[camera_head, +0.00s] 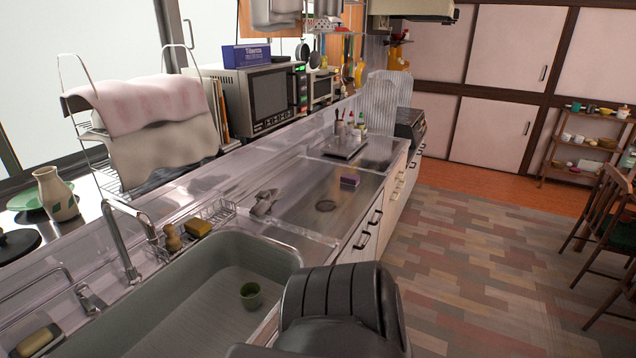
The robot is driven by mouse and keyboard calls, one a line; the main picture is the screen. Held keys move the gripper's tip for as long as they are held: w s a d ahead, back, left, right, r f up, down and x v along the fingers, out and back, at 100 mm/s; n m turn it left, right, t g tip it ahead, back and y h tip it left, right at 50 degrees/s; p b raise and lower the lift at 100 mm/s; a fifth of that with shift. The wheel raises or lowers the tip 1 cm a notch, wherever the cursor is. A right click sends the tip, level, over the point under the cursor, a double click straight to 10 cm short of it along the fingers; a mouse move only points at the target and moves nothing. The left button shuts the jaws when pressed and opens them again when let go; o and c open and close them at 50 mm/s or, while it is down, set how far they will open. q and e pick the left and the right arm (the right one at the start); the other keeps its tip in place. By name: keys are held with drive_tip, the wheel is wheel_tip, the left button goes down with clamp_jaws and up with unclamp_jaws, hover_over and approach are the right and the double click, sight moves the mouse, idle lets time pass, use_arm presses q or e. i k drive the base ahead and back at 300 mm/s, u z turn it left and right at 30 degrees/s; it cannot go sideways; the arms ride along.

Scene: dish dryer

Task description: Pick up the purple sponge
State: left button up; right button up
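The purple sponge (350,182) is a small block lying in the shallow steel basin (300,210) beyond the near sink. Neither of my grippers shows in the head view. A dark, ridged part of my own body fills the bottom middle of the picture, nearer to me than the sponge.
A tray (345,148) with bottles lies beyond the purple sponge. The floor to the right (470,240) is clear.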

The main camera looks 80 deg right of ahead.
sight(351, 180)
drive_tip(key=z, duration=3.8)
drive_tip(key=i, duration=3)
drive_tip(key=u, duration=3.4)
